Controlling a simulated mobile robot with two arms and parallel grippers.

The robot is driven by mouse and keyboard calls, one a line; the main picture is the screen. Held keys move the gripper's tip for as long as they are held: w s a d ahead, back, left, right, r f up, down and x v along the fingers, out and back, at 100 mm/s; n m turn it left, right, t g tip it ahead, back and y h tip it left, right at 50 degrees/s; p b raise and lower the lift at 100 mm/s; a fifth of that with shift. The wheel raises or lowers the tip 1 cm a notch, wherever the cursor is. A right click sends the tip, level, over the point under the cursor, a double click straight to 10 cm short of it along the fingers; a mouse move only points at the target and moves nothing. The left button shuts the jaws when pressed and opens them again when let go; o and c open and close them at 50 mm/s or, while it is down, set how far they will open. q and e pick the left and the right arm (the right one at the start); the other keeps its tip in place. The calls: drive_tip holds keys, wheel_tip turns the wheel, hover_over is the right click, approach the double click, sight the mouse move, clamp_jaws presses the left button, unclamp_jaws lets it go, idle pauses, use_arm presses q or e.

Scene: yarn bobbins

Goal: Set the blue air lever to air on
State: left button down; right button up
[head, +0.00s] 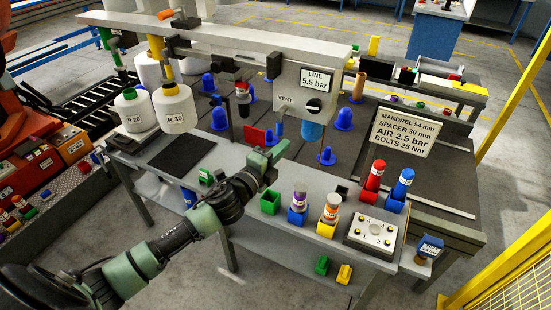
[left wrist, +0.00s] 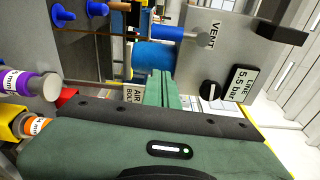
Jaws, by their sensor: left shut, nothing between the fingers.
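The blue air lever (head: 279,130) hangs down at the left of the grey air panel (head: 296,84), below the VENT label. In the left wrist view the lever (left wrist: 168,33) is a blue bar ending at a grey round pivot. My left gripper (head: 279,151) is shut and empty, below and in front of the lever, apart from it as far as I can tell. Its closed green fingers (left wrist: 164,90) also show in the left wrist view, pointing toward the panel's lower edge. My right gripper is in neither view.
A black knob (head: 314,105) and the line gauge label (head: 318,79) are on the panel. Blue pegs (head: 326,156), a green bin (head: 270,202) and coloured bobbins (head: 330,208) stand nearby.

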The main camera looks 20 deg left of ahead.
use_arm(q)
drive_tip(key=s, duration=0.3)
drive_tip(key=shift+s+r+b, duration=0.1)
drive_tip(key=shift+s+b, duration=0.15)
drive_tip(key=shift+b, duration=0.1)
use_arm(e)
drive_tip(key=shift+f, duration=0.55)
use_arm(q)
drive_tip(key=shift+d, duration=0.1)
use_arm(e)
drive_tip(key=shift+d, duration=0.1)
